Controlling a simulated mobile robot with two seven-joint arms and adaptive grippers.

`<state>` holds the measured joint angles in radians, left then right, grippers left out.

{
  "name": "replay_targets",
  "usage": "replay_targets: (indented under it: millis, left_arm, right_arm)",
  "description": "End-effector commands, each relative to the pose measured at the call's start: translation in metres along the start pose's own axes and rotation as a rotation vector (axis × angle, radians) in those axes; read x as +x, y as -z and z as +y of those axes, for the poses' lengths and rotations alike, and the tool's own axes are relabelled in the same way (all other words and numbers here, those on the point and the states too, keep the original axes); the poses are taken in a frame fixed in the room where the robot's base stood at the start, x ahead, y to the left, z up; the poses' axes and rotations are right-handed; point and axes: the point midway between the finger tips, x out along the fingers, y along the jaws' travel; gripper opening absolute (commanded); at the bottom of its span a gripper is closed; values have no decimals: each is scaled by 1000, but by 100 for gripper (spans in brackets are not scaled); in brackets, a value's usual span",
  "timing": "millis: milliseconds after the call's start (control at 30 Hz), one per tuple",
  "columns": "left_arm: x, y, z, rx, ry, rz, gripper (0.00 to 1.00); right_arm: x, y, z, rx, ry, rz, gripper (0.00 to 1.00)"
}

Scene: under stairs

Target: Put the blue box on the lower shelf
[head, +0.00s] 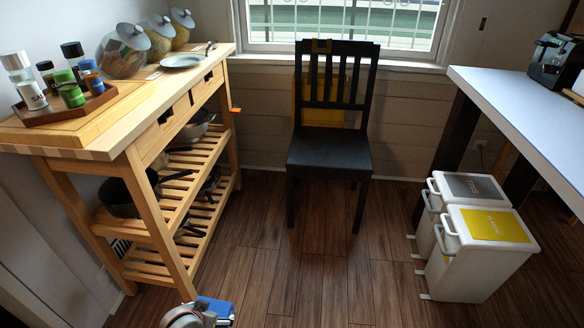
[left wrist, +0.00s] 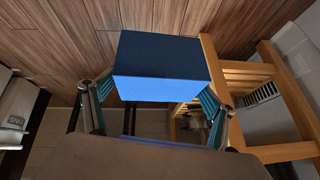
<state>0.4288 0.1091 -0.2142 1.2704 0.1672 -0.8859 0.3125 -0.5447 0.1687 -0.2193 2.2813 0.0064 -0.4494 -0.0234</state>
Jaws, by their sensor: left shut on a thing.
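The blue box (left wrist: 160,68) is between the fingers of my left gripper (left wrist: 158,100) in the left wrist view. The gripper is shut on it. In the head view the box (head: 214,307) shows at the bottom edge, beside my left gripper (head: 190,318), in front of the wooden cart. The cart has a lower shelf (head: 165,262) of wooden slats and a middle slatted shelf (head: 178,196) above it. The box is apart from the cart and above the floor. My right gripper is not in view.
Dark pans (head: 125,195) stand on the middle shelf. A tray (head: 68,112) with jars and shakers, glass jars (head: 125,55) and a plate (head: 183,61) are on the cart top. A black chair (head: 330,150) and white bins (head: 470,260) stand right. Floor between is clear.

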Motion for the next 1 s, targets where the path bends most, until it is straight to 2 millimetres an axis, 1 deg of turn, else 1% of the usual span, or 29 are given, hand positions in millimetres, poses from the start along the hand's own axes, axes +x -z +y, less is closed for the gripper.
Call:
replay_targets:
  millis: [33, 67, 100, 167, 200, 267, 300, 367, 400, 467, 500, 600, 667, 700, 767, 800, 867, 900, 967, 1000]
  left_arm:
    - [-7, 36, 1, -1, 3, 13, 47]
    - [-11, 52, 3, -3, 5, 13, 47]
    - [-17, 72, 5, -5, 6, 12, 47]
    - [-27, 103, 8, -7, 7, 12, 47]
    - [-34, 123, 11, -6, 9, 12, 47]
    - [-47, 153, 15, -7, 9, 12, 47]
    - [-56, 172, 18, -5, 8, 12, 47]
    - [-71, 199, 24, -2, 7, 13, 47]
    - [-81, 216, 27, 1, 5, 13, 47]
    - [-97, 240, 32, 7, 4, 13, 47]
    - [-108, 255, 37, 11, 1, 13, 47]
    - [-137, 290, 47, 23, -6, 15, 47]
    - [-155, 308, 52, 31, -9, 16, 47]
    - [-167, 319, 57, 37, -13, 16, 47]
    - [-187, 335, 63, 46, -17, 18, 47]
    - [-199, 344, 67, 52, -21, 18, 47]
    - [-220, 357, 74, 61, -26, 20, 47]
    - [-233, 365, 77, 67, -30, 21, 47]
    - [-253, 374, 83, 77, -34, 22, 47]
    - [-267, 379, 86, 82, -38, 24, 47]
  right_arm:
    - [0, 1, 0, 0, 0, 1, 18]
    - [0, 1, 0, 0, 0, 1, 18]
    - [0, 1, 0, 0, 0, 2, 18]
    - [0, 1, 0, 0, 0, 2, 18]
    - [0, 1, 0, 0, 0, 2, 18]
    - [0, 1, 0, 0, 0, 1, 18]
    - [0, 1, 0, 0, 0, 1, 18]
    - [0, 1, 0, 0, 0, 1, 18]
    - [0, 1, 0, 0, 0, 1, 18]
    - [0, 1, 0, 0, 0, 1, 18]
    - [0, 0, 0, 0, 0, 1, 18]
    - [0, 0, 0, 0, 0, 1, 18]
    - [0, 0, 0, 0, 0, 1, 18]
    - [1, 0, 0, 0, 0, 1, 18]
    - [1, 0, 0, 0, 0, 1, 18]
    - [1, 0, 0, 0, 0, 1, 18]
    - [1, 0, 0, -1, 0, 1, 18]
    - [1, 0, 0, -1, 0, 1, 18]
    - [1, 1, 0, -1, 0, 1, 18]
    - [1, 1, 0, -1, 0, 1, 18]
